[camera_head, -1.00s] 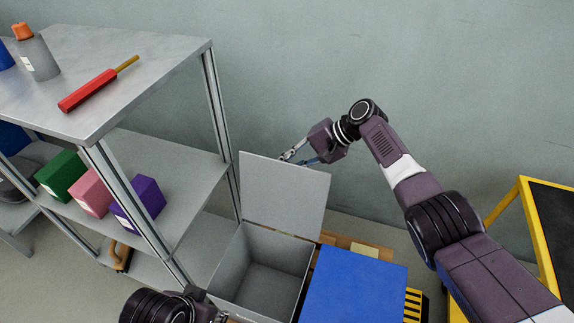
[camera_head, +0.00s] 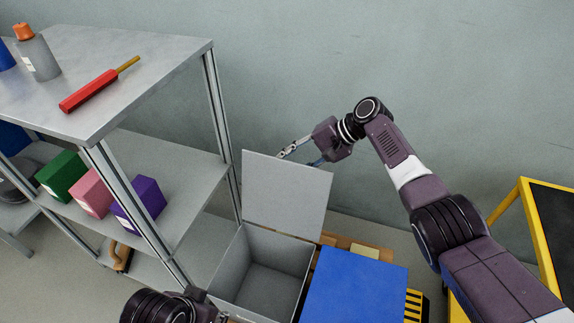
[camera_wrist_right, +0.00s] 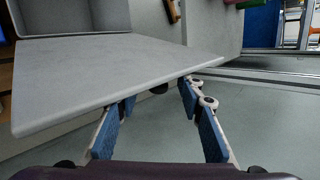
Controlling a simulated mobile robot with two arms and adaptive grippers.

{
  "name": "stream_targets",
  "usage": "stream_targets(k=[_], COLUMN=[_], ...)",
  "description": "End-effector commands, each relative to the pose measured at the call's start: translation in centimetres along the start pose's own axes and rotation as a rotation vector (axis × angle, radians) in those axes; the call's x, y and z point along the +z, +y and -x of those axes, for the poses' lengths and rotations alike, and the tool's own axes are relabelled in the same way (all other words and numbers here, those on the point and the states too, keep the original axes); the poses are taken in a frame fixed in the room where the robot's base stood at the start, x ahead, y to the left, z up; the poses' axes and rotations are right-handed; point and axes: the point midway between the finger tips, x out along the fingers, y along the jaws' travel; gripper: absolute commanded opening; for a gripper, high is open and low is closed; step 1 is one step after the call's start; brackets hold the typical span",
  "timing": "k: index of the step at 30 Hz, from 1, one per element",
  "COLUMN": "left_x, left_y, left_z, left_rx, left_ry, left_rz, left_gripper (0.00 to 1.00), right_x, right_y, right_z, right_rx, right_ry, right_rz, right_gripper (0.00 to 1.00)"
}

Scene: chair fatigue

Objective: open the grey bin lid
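The grey bin (camera_head: 262,280) is open, and its inside shows empty. Its grey lid (camera_head: 288,195) stands raised at the back edge, near upright. In the right wrist view the lid (camera_wrist_right: 110,75) is a broad plate across the picture, with part of the bin (camera_wrist_right: 75,20) beyond it. My right gripper (camera_head: 292,157) is behind the top edge of the lid, fingers spread and empty. In the right wrist view its blue-padded fingers (camera_wrist_right: 158,92) are apart, tips partly hidden by the lid. My left gripper (camera_head: 205,305) is low at the bin's left front, its fingers not clear.
A blue-topped box (camera_head: 355,285) stands right of the bin. A metal shelf (camera_head: 175,60) with a red-handled tool (camera_head: 90,92) and coloured boxes is at the left. A yellow-framed cart (camera_head: 508,205) is at the right. The wall is behind.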

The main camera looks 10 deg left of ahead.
Motion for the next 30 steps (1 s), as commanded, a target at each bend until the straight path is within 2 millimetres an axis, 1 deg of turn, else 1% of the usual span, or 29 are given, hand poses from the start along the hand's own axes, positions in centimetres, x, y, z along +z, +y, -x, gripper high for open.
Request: stream_targets(k=[4, 9, 12, 15, 18, 21, 30], left_x=[0.0, 0.0, 0.0, 0.0, 0.0, 0.0, 0.0], left_y=[0.0, 0.0, 0.0, 0.0, 0.0, 0.0, 0.0], left_z=[0.0, 0.0, 0.0, 0.0, 0.0, 0.0, 0.0], left_rx=[0.000, 0.000, -0.001, -0.001, -0.001, -0.001, -0.001], left_ry=[0.000, 0.000, 0.000, 0.000, 0.000, 0.000, 0.000], left_rz=[0.000, -0.001, -0.001, -0.001, -0.001, -0.001, -0.001], left_gripper=[0.32, 0.32, 0.32, 0.32, 0.32, 0.32, 0.32], right_x=[-0.1, -0.1, 0.0, 0.0, 0.0, 0.1, 0.1], right_y=[0.0, 0.0, 0.0, 0.0, 0.0, 0.0, 0.0], right_z=[2.4, 6.3, 8.1, 9.4, 10.3, 10.7, 10.7], right_rx=[0.000, 0.000, 0.001, 0.001, 0.000, 0.001, 0.001], right_ry=[0.004, 0.003, 0.003, 0.001, 0.001, -0.001, -0.001], right_rz=[0.002, 0.002, 0.001, 0.002, 0.001, 0.001, 0.001], right_gripper=[0.35, 0.35, 0.35, 0.35, 0.35, 0.35, 0.35])
